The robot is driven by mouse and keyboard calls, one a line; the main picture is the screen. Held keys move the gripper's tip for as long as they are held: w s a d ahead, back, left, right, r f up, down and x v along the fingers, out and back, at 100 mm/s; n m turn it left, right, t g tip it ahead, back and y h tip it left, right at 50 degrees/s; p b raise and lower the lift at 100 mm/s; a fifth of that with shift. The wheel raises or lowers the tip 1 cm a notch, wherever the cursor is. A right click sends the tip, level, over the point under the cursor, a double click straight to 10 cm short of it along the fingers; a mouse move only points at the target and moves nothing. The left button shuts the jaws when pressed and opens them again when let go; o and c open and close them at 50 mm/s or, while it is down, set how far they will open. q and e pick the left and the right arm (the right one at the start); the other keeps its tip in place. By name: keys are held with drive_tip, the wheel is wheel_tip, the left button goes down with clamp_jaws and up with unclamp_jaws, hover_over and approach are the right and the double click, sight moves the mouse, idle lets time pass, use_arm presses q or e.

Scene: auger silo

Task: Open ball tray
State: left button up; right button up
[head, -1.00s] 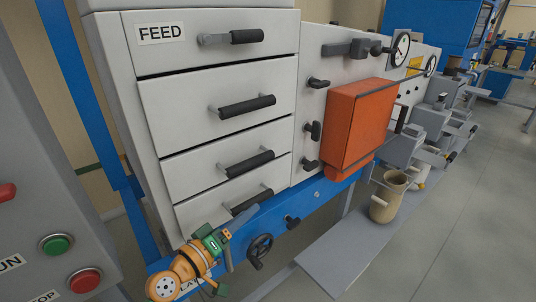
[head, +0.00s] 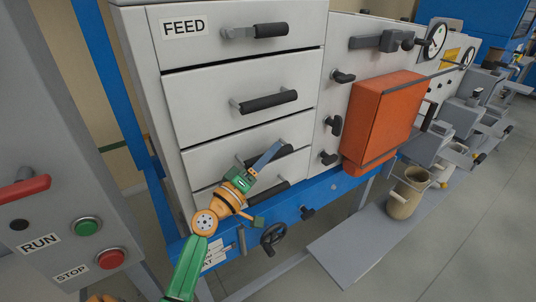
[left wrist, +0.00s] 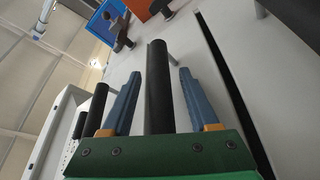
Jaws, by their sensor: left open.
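A grey cabinet has several stacked drawers with black bar handles; only the top one is labelled, FEED (head: 184,27). No label visible names the ball tray. My left gripper (head: 262,160) is open in front of the third drawer from the top and hides part of its handle (head: 287,150). In the left wrist view, a black bar handle (left wrist: 159,90) runs lengthwise between the two blue fingers of the left gripper (left wrist: 160,72), with a gap on each side. The drawers look shut. My right gripper is not in view.
The lowest drawer's handle (head: 270,195) is just below my left gripper. A handwheel (head: 273,238) and small black knobs are on the blue rail. An orange box (head: 382,118) is to the right. A control panel with RUN and STOP buttons (head: 111,259) is at left.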

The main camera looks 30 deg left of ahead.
use_arm(q)
clamp_jaws()
idle(1.3)
